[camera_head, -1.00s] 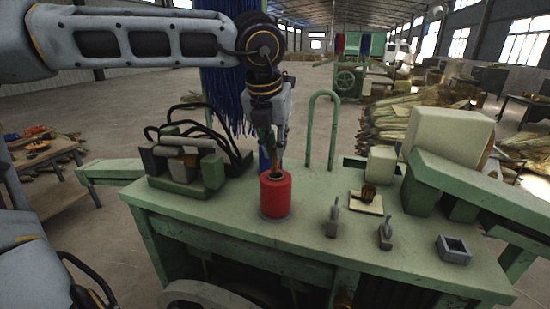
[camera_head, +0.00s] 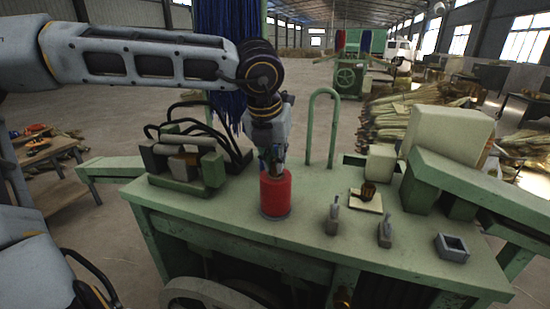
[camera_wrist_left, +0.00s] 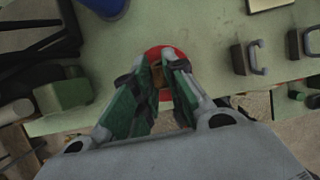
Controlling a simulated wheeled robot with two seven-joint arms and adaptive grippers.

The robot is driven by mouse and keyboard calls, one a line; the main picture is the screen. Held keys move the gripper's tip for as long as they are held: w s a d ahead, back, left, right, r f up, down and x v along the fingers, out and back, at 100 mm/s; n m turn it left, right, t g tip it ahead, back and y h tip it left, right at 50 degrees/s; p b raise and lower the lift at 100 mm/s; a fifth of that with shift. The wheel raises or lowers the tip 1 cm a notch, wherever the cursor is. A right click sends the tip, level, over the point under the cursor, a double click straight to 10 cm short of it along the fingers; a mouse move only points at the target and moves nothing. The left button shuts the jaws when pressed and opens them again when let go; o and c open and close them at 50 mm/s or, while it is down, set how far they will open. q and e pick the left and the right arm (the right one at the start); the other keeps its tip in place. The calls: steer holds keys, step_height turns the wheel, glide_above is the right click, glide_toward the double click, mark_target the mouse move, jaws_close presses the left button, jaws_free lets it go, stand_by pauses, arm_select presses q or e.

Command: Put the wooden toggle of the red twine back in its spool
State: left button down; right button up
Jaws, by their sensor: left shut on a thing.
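The red twine spool (camera_head: 276,195) stands upright on a grey base on the green bench. My left gripper (camera_head: 272,166) points straight down over the spool's top, its fingertips at the upper opening. In the left wrist view its fingers (camera_wrist_left: 159,88) are close together around the brownish wooden toggle (camera_wrist_left: 157,76). The red rim (camera_wrist_left: 153,52) of the spool shows behind and around the fingertips. The fingers hide most of the toggle and the opening, so I cannot tell how deep the toggle sits. My right gripper is in neither view.
A green hoop (camera_head: 323,125) stands behind the spool. A clamp-like block with black cables (camera_head: 185,160) is to the left. Two small grey latches (camera_head: 332,218), a grey square holder (camera_head: 453,248) and a card with a brown knob (camera_head: 367,199) lie to the right.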

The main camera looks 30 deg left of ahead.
arm_select(q)
steer(key=c, duration=1.5)
jaws_free()
steer(key=shift+o, duration=0.2)
steer(key=shift+r, duration=0.1)
steer(key=shift+r+p, duration=0.1)
steer(key=shift+p, duration=0.2)
steer(key=shift+s+r, duration=0.1)
steer(key=shift+r, duration=0.3)
steer(key=b+v, duration=0.2)
steer(key=v, duration=0.9)
steer(key=shift+s, duration=0.2)
steer(key=shift+d, duration=0.15)
